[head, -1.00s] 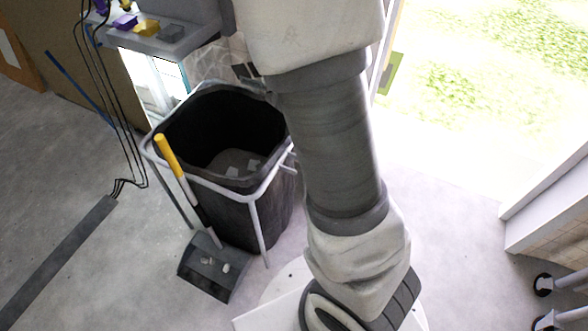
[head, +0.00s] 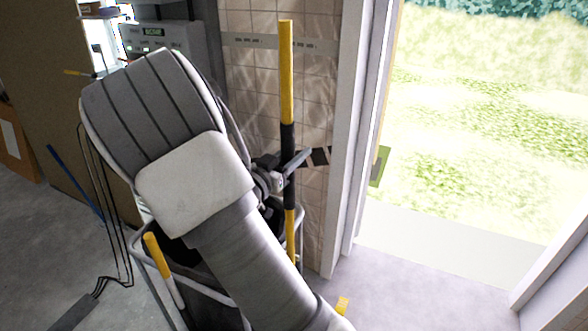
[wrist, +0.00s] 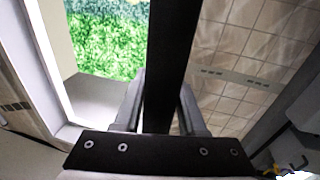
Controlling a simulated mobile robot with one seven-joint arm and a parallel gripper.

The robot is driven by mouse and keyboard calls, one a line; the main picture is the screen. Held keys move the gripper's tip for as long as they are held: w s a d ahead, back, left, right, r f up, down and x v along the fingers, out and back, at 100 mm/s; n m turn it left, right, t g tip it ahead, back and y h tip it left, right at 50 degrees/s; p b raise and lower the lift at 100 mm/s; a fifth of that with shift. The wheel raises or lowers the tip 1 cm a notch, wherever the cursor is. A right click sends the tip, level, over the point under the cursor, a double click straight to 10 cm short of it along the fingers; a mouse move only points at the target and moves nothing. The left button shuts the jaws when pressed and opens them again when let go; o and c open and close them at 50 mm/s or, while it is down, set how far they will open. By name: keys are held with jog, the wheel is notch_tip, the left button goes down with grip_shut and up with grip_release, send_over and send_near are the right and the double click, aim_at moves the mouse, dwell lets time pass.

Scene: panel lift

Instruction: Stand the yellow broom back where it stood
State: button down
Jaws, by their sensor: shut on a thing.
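The yellow broom (head: 287,75) stands close to upright in the head view, with a yellow upper shaft, a black middle and yellow again below. My gripper (head: 280,172) is shut on its black section. In the wrist view the black shaft of the broom (wrist: 172,55) runs between the two fingers of my gripper (wrist: 162,105). The broom's lower end is hidden behind my arm and the bin, so I cannot tell whether it touches the floor.
A black-lined bin in a pale frame (head: 301,240) stands below my gripper. A yellow-handled tool (head: 158,255) leans at its left. A tiled wall (head: 250,75) is behind the broom. An open doorway with grass (head: 465,130) lies right, with clear floor before it (head: 400,275).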

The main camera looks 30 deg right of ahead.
jog(key=shift+w+a+f+b, duration=0.1)
jog(key=shift+f+b, duration=0.35)
jog(key=shift+f, duration=1.7)
jog(key=shift+c, duration=2.4)
grip_release()
